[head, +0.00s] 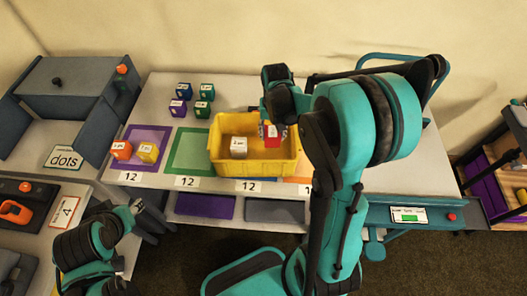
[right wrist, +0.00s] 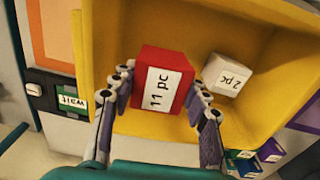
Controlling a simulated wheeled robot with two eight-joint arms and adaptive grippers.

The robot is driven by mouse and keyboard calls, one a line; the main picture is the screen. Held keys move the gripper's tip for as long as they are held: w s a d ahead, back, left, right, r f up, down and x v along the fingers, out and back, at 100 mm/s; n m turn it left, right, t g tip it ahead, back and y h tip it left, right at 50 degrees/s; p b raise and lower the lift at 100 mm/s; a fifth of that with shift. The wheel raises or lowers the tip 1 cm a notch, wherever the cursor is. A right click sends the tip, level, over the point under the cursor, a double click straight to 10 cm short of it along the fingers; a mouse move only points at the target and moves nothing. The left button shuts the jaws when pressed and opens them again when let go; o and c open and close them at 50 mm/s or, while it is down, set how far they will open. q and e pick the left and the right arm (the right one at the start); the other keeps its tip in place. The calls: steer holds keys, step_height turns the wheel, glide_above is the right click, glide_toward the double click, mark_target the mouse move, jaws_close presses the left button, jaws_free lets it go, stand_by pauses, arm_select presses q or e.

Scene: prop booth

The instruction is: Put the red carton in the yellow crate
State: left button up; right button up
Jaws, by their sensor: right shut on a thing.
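The red carton (right wrist: 158,80), with a white label reading "11 pc", is between the fingers of my right gripper (right wrist: 160,100) in the right wrist view. My right gripper is shut on it. In the head view the red carton (head: 272,134) is over the right part of the yellow crate (head: 231,171). I cannot tell whether it touches the crate floor. A white carton (head: 239,146) sits inside the crate, and it also shows in the right wrist view (right wrist: 228,75), labelled "2 pc".
An orange carton (head: 121,150) and a yellow carton (head: 148,152) sit on a purple square left of the crate. Purple and green cartons (head: 202,109) stand behind a green-outlined square (head: 187,152). A grey box with open flaps (head: 75,84) is at the far left.

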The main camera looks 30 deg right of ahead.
mark_target(272, 140)
step_height(272, 140, down, 4)
steer(key=shift+w+f+b, duration=0.1)
steer(key=shift+w+b, duration=0.05)
steer(key=shift+b, duration=0.4)
step_height(272, 140, down, 3)
steer(key=shift+b, duration=0.7)
steer(key=shift+f, duration=0.25)
steer(key=shift+f, duration=0.15)
steer(key=o, duration=1.2)
